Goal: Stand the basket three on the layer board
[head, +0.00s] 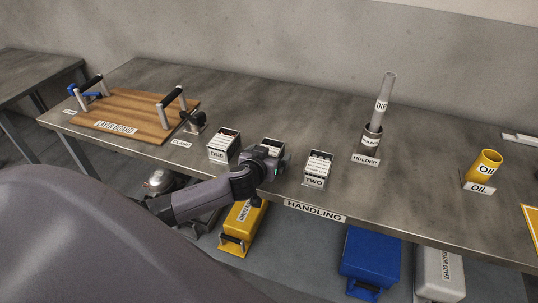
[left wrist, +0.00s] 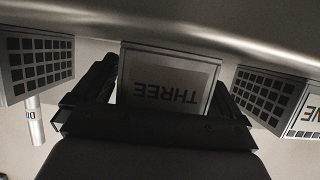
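Basket three (head: 271,146) stands on the long grey table between basket one (head: 222,146) and basket two (head: 317,168). Its THREE label (left wrist: 166,88) shows upside down in the left wrist view. My left gripper (head: 266,158) is at basket three, one finger on each side of it, hiding part of it in the head view. The fingers are very near its sides; whether they press on it I cannot tell. The wooden layer board (head: 140,110) lies at the table's left, with a black-topped handle at each end. My right gripper is not in view.
A clamp (head: 194,120) stands at the board's right edge. A holder (head: 370,143) with a tall grey tube and a yellow oil container (head: 485,168) stand to the right. Blue (head: 370,258), yellow and grey units are below the table's front edge. Bare tabletop lies behind the baskets.

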